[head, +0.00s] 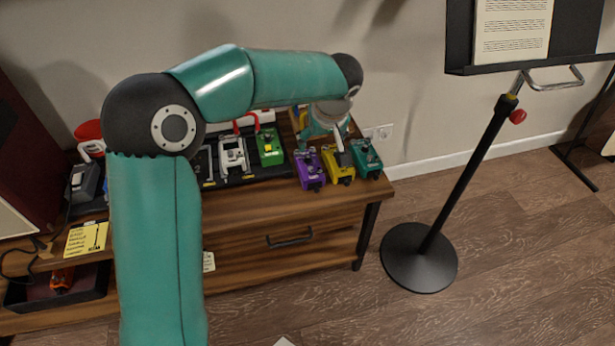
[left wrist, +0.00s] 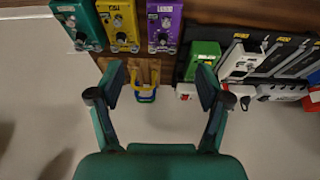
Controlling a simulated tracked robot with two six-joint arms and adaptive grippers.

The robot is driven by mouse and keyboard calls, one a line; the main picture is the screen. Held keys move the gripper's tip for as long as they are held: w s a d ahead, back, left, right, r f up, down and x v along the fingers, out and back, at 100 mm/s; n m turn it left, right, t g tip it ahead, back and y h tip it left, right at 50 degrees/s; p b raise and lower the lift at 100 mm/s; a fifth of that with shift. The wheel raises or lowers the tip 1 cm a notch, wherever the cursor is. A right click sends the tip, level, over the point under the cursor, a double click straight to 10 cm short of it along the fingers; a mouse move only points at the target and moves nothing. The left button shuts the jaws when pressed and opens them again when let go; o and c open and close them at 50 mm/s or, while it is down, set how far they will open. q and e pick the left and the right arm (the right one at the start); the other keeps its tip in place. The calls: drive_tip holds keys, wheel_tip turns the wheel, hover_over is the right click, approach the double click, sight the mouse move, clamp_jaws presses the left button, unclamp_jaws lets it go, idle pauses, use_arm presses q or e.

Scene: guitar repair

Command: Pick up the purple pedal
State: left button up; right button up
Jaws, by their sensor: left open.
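The purple pedal (head: 309,171) sits on the wooden cabinet top near its right end, left of a yellow pedal (head: 338,167) and a teal pedal (head: 366,158). In the left wrist view the purple pedal (left wrist: 164,26) is near the top middle, beyond the fingertips. My left gripper (head: 327,138) is above and behind this row in the head view, its fingers partly overlapping the pedals. In the left wrist view my left gripper (left wrist: 160,80) is open and empty, its fingers apart from the purple pedal. My right gripper is in neither view.
A green pedal (head: 270,147) and a white pedal (head: 233,155) sit on a dark board to the left. A blue and yellow item (left wrist: 147,88) shows between my fingers. A music stand (head: 418,258) stands right of the cabinet. The wall is close behind.

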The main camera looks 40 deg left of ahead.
sight(311, 166)
use_arm(q)
drive_tip(key=b+x, duration=0.1)
drive_tip(key=x, duration=1)
drive_tip(key=shift+w+a+f+b, duration=0.1)
drive_tip(key=shift+a+b, duration=0.1)
drive_tip(key=shift+b, duration=0.2)
drive_tip(key=shift+b+x, duration=0.55)
drive_tip(key=shift+x, duration=2.05)
drive_tip(key=c, duration=1.2)
